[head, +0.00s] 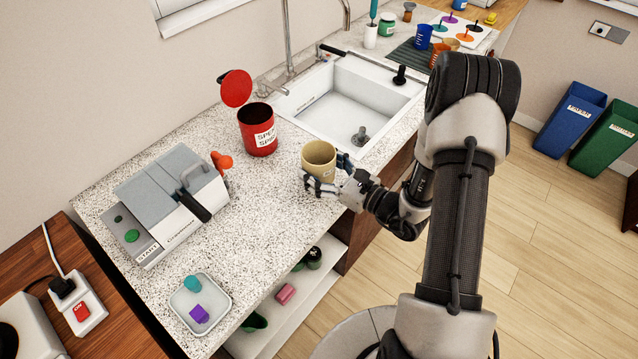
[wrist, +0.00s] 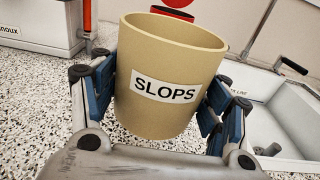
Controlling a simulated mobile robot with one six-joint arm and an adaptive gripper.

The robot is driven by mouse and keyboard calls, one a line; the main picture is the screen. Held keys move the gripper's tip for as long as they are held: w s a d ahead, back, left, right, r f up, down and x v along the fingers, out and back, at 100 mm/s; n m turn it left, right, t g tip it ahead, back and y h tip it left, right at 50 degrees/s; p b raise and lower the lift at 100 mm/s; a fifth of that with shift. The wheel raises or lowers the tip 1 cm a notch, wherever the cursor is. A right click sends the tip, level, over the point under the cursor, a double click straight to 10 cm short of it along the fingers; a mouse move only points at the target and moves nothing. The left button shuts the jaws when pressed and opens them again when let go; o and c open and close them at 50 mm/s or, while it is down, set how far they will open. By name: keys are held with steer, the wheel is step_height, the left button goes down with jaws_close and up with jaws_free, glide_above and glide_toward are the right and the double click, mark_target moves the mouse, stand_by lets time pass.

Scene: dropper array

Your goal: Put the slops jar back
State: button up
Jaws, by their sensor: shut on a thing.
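The slops jar (head: 318,155) is a tan open-topped jar near the front edge of the speckled counter, just in front of the sink. In the wrist view the jar (wrist: 172,60) shows a white label reading SLOPS and looks empty as far as its inside shows. My gripper (head: 330,180) is shut on the jar, with blue-padded fingers (wrist: 160,90) on both sides of it. The jar is about upright. I cannot tell whether its base touches the counter.
A red labelled bin (head: 257,135) with a raised round lid (head: 236,88) stands behind the jar. The sink (head: 350,100) lies behind right. Bare counter (head: 265,215) lies between.

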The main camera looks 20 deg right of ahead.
steer(key=shift+f+b, duration=0.7)
steer(key=shift+f, duration=1.65)
steer(key=shift+f, duration=0.1)
steer(key=shift+f, duration=0.15)
steer(key=o, duration=1.1)
steer(key=shift+o, duration=0.2)
